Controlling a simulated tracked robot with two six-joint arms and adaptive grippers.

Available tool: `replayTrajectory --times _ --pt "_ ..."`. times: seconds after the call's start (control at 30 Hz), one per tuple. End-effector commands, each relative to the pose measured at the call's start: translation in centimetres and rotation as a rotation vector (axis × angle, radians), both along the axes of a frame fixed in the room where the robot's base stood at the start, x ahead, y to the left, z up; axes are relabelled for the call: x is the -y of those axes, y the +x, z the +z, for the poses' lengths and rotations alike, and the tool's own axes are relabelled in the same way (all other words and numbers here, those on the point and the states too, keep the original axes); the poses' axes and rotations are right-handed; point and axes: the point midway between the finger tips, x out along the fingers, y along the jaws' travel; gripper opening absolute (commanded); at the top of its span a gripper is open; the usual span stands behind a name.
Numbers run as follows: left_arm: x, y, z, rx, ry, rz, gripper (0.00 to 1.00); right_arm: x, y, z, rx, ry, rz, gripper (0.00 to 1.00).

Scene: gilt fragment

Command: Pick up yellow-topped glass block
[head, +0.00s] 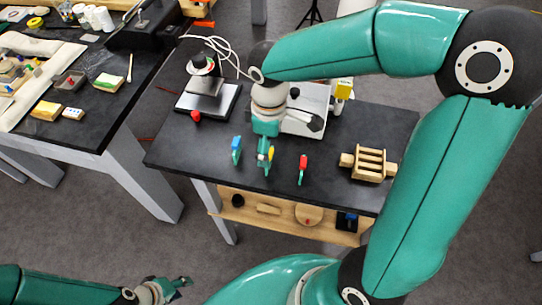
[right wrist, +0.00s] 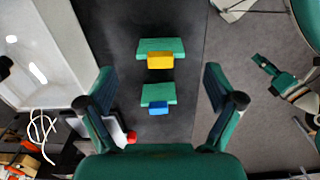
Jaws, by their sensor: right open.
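The yellow-topped block (head: 270,154) stands on the dark bench, partly hidden by my right gripper in the head view. In the right wrist view its green body and yellow part (right wrist: 160,61) lie ahead, near the middle between the fingers. My right gripper (right wrist: 159,80) is open and empty; it also shows in the head view (head: 265,142), above the block. I cannot tell the exact gap. My left gripper (head: 181,286) is low at the lower left, away from the bench; whether it is open is unclear.
A blue-topped block (head: 236,149) stands left of the yellow one, a red-topped block (head: 302,166) right. A wooden slotted rack (head: 368,163) is farther right. A white device (head: 308,112) and a dark-based stand (head: 208,98) are behind. The bench front is clear.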

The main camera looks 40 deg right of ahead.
Motion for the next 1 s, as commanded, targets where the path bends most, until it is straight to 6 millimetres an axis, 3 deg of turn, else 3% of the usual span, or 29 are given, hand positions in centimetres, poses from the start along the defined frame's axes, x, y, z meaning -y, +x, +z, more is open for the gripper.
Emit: replayTrajectory --times 0.33,0.63,1.0 --pt "0.0 0.0 0.5 0.000 0.000 0.000 0.40 -0.1 0.1 -4.4 -0.004 -0.001 0.002 0.92" --pt "0.0 0.0 0.5 0.000 0.000 0.000 0.40 -0.1 0.1 -4.8 0.000 0.000 0.002 0.92" --pt "0.0 0.0 0.5 0.000 0.000 0.000 0.40 -0.1 0.1 -4.8 -0.001 -0.001 0.002 0.30"
